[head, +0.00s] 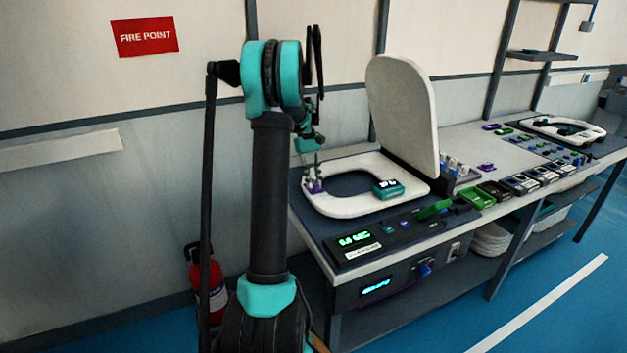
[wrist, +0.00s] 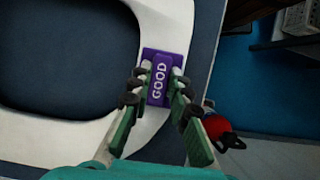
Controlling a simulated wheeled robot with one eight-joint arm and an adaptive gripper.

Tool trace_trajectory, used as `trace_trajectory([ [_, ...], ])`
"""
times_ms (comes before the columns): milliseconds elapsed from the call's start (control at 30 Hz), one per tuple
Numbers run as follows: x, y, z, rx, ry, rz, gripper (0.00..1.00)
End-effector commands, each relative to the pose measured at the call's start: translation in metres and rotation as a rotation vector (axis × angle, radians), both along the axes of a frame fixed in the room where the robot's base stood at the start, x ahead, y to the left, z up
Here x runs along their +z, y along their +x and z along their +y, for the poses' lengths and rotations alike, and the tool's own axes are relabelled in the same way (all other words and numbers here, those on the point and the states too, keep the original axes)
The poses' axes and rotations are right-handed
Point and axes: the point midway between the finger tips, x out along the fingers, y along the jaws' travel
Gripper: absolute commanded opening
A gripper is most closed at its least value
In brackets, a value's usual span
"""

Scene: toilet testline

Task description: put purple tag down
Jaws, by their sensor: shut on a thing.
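The purple tag (wrist: 165,65) reads "GOOD" in white letters. It lies between the two fingertips of my gripper (wrist: 160,92) in the wrist view, over the white toilet seat (wrist: 118,10) near its outer edge. In the head view my gripper (head: 313,184) is low at the left side of the seat (head: 335,206), with a bit of the purple tag (head: 313,187) between its fingers. My gripper is shut on the tag. I cannot tell whether the tag touches the seat.
A teal device (head: 388,189) sits on the seat's right side. The raised white lid (head: 402,115) stands behind it. A control panel (head: 372,240) is in front. Trays and parts fill the bench to the right. A red extinguisher (head: 208,280) stands by the wall.

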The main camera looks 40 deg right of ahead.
Motion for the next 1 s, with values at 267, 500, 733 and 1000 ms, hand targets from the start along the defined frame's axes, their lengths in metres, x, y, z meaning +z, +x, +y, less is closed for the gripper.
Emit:
trace_trajectory([
  [267,-0.002,0.000,0.000,0.000,0.000,0.000,0.39],
  [500,-0.002,0.000,0.000,0.000,0.000,0.000,0.39],
  [733,0.014,0.005,-0.002,0.000,0.000,0.000,0.39],
  [1000,0.064,0.025,-0.008,0.001,0.000,0.000,0.39],
])
